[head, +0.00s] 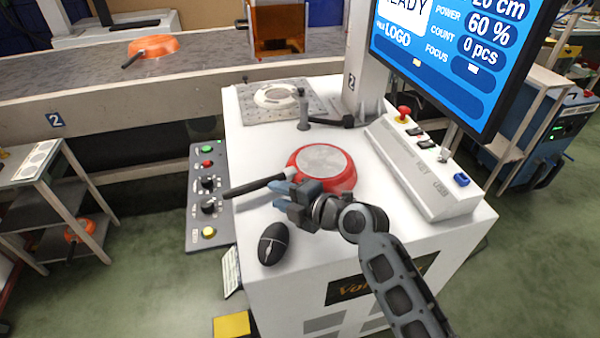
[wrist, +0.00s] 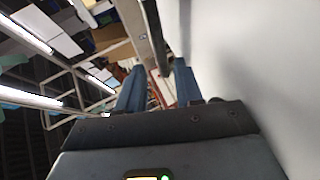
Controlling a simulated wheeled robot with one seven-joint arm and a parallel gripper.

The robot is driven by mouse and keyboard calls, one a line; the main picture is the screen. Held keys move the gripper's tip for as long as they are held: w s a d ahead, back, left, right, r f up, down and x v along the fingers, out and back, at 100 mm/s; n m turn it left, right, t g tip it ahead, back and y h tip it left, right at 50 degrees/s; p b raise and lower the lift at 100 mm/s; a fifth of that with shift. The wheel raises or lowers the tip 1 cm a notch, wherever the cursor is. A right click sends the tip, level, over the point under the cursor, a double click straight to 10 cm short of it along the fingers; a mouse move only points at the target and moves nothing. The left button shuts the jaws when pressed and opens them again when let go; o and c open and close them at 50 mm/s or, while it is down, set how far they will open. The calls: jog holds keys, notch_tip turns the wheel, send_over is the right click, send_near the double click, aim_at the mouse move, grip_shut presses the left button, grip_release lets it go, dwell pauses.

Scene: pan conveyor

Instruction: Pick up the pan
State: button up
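A red pan (head: 322,168) with a grey disc on its upturned base lies on the white machine top (head: 262,143). Its black handle (head: 250,188) points left. My gripper (head: 276,195) is close to the near side of the pan, by the place where the handle meets the body. Its blue-grey fingers hide part of that spot. In the wrist view the two fingers (wrist: 158,72) stand apart with a gap between them. No pan is clearly seen between them, and I cannot tell whether they touch the handle.
A black mouse (head: 272,244) lies near the front left edge. A control box (head: 425,165) and a screen (head: 455,60) stand to the right. A small black lever stand (head: 304,112) is behind the pan. An orange pan (head: 152,46) is on the conveyor (head: 75,88).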

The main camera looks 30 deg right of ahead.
aim_at(259, 186)
jog(key=x, duration=0.3)
jog(key=shift+w+p, duration=0.15)
jog(key=shift+p, duration=0.25)
jog(key=shift+p+x, duration=0.6)
jog(key=shift+x, duration=1.75)
jog(key=shift+d, duration=0.1)
jog(key=shift+c, duration=0.4)
grip_shut()
jog(key=shift+r, duration=0.15)
